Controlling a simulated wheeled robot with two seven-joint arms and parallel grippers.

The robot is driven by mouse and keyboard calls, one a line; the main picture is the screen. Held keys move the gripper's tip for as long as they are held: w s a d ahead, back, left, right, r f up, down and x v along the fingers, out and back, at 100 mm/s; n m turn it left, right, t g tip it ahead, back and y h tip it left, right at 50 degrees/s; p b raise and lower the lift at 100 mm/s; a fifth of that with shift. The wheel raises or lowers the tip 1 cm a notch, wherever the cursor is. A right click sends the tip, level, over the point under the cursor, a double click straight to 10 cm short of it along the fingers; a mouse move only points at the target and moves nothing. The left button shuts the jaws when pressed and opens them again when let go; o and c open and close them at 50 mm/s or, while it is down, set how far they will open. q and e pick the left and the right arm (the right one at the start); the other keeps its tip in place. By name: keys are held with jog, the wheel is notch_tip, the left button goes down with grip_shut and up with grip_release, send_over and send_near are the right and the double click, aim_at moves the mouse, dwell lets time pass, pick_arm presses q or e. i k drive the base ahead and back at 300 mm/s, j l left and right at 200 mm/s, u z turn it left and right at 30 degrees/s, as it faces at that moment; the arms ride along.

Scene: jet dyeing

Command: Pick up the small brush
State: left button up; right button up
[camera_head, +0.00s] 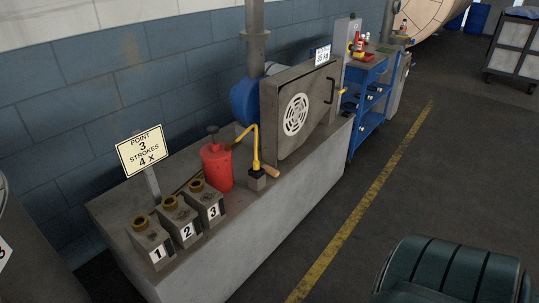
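I cannot pick out the small brush with certainty. A short tan, wooden-looking handle (269,171) shows on the concrete ledge beside a small dark block and the foot of a yellow bent pipe (255,145). I cannot tell whether it is part of a brush or of the pipe. A thin brownish rod (185,186) is partly visible behind the numbered blocks, left of a red can (216,167). Its end is hidden. Neither my left nor my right gripper shows in the head view.
The ledge (240,258) carries blocks numbered 1 (150,242), 2 (181,221) and 3 (207,203), a sign (142,150) and a grey vented housing (299,110). A blue cart (367,103) stands beyond. The floor around the yellow line (361,209) is clear.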

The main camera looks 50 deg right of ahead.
aim_at(275, 173)
jog(key=i+l, duration=0.1)
jog(key=l, duration=0.4)
jog(key=i+l, duration=0.1)
jog(key=l, duration=0.4)
jog(key=i+l, duration=0.15)
jog(key=l, duration=0.35)
jog(key=i+l, duration=0.1)
jog(key=l, duration=0.4)
